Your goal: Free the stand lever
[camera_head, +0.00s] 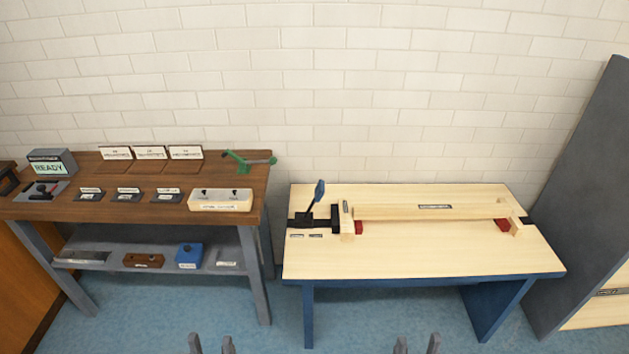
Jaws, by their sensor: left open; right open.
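A lever with a blue handle (318,194) stands tilted up from a dark base at the left end of the light wooden bench (410,259). A green lever fixture (248,162) sits at the right back corner of the brown bench (137,213). No readable label tells which one is the stand lever. A long wooden bar (390,212) lies on the light bench with red blocks (503,224) near its ends. My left gripper (211,344) and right gripper (417,344) are open and empty at the bottom edge, well short of both benches.
A READY display box (48,165), several labelled holders and a pale tray (220,206) stand on the brown bench. Its lower shelf (95,247) holds a blue box (189,256). A grey panel (590,210) stands at right. Blue floor (400,318) lies open in front.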

